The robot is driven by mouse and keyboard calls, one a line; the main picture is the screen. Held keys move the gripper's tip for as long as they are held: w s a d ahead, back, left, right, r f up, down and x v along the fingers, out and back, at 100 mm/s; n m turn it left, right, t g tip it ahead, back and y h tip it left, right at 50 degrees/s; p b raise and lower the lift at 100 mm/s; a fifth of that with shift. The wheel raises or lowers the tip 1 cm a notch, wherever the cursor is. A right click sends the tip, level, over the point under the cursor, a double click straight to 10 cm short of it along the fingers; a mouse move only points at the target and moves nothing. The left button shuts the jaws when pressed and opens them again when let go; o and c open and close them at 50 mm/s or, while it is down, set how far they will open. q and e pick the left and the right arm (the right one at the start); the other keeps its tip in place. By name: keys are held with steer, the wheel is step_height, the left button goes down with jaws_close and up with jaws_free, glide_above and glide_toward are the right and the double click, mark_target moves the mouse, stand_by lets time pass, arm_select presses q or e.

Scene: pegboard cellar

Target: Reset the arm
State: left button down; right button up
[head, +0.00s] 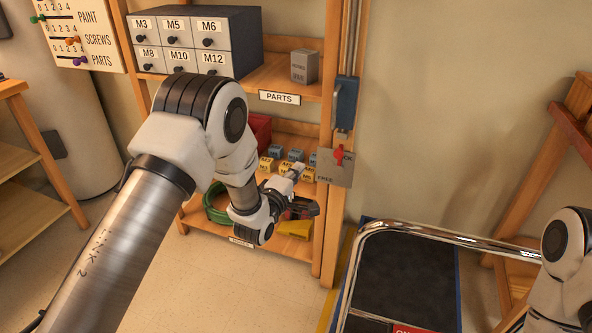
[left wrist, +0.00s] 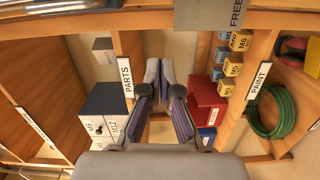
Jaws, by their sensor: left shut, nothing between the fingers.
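My left arm reaches across the head view from the lower left.
A drawer cabinet (head: 193,42) and a grey box (head: 304,66) stand on the upper shelf. Small yellow and blue boxes (head: 267,164) and a green coil (head: 214,204) are lower down. A cart with a chrome rail (head: 440,235) stands right of the shelf; bare floor lies in front.

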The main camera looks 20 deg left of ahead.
arm_select(q)
steer(key=shift+s+d, duration=0.1)
steer(key=shift+d, duration=0.05)
steer(key=s+a+f+g+y, duration=0.1)
steer(key=s+f+g, duration=0.2)
steer(key=s+f, duration=0.55)
steer(key=s+a+f+g, duration=0.25)
steer(key=s+f, duration=0.25)
steer(key=f, duration=0.6)
steer(key=s+f+m+g, duration=0.45)
steer(key=s+f, duration=0.25)
steer(key=s, duration=0.6)
steer(key=s+f+m+g+y, duration=0.15)
steer(key=s+m+g, duration=0.75)
steer(key=s, duration=1)
step_height(320, 180, up, 17)
steer(key=m+t+p, duration=0.1)
steer(key=m+p, duration=0.1)
steer(key=p, duration=1.5)
steer(key=shift+w+a, duration=0.25)
steer(key=shift+w, duration=0.05)
